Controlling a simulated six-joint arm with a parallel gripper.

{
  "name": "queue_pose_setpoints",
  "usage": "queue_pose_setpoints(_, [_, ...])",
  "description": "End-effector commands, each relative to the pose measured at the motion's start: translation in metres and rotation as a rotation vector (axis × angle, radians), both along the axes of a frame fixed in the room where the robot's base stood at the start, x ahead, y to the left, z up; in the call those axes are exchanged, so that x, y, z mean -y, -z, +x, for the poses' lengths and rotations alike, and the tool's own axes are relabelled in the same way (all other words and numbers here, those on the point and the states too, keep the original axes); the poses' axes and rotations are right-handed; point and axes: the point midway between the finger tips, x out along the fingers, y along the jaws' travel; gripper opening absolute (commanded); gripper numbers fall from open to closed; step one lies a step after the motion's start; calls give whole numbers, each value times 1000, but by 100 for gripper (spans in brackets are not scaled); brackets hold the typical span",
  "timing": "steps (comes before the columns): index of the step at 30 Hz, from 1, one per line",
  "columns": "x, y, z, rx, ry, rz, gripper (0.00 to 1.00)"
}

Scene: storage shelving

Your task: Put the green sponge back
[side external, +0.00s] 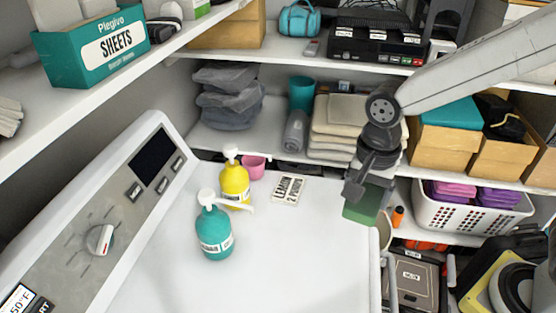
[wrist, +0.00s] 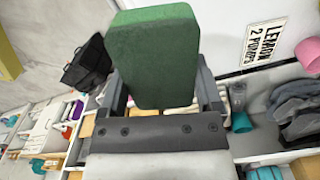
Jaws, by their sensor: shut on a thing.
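The green sponge (wrist: 152,58) is a thick block held between the two fingers of my gripper (wrist: 160,95), and it fills much of the upper middle of the wrist view. In the side external view, my gripper (side external: 362,190) points down at the right edge of the white machine top. The sponge (side external: 360,210) hangs below its fingers, with its upper part hidden by them. I cannot tell whether the sponge touches the white surface; it appears to be above its edge.
On the white machine top (side external: 300,240) stand a teal pump bottle (side external: 214,235), a yellow pump bottle (side external: 235,185) and a pink cup (side external: 254,167). A label card (side external: 289,190) lies near its back edge. Shelves behind hold folded towels (side external: 335,135) and a white basket (side external: 470,215). The machine top's front is clear.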

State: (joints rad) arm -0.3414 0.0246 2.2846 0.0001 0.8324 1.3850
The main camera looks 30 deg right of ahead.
Motion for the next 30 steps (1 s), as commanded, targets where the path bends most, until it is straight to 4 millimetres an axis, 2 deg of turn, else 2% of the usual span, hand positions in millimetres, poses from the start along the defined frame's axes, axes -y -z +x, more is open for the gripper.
queue_pose_setpoints(3, [26, -8, -6, 3, 57, 1, 19])
queue_pose_setpoints(10, [55, -15, -17, 2, 120, 1, 19])
queue_pose_setpoints(21, [61, -16, -19, -1, 135, 0, 19])
queue_pose_setpoints(30, [59, -7, 1, -2, 135, 0, 19])
